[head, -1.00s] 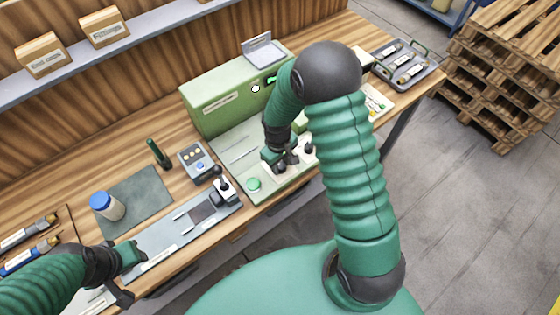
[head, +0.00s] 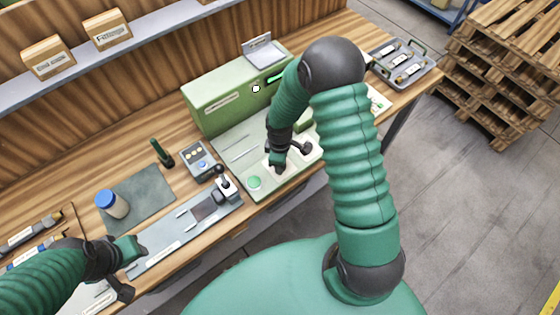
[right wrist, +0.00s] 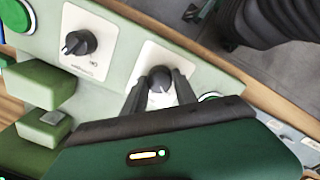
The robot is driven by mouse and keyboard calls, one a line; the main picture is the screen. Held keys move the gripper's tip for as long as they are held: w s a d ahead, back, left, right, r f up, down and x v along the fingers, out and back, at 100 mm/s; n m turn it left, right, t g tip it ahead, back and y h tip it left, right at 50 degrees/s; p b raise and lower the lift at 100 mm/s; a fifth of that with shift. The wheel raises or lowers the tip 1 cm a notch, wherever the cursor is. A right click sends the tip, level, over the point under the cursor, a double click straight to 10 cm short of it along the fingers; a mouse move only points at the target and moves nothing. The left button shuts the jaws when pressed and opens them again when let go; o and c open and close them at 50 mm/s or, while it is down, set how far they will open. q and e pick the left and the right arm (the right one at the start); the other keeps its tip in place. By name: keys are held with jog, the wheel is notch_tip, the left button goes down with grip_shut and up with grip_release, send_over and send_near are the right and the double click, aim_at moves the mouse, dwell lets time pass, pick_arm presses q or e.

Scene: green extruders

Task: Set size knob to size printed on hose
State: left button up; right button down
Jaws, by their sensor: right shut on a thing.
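My right gripper (head: 277,167) is at the front panel of the green machine (head: 225,98). In the right wrist view its two dark fingers (right wrist: 160,92) are shut on a round dark knob (right wrist: 160,77) on a white plate. A second dark knob (right wrist: 78,42) on its own white plate stands free beside it; its lettering is too small to read. It also shows in the head view (head: 305,147). My left gripper (head: 128,268) is open and empty over the front left of the bench. No printed hose size is readable.
A green button (head: 254,182) is beside the held knob. A joystick box (head: 224,186), a small control box (head: 197,158) and a blue-capped bottle (head: 113,204) stand to the left. A grey tray (head: 432,72) with several labelled pieces lies at the far right.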

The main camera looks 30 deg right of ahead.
jog(key=shift+w+d+r, duration=0.1)
jog(key=c, duration=1.3)
grip_release()
jog(key=o, duration=0.3)
notch_tip(320, 180, up, 17)
jog(key=shift+s+a+f, duration=0.2)
jog(key=shift+s+a, duration=0.1)
jog(key=shift+s, duration=0.05)
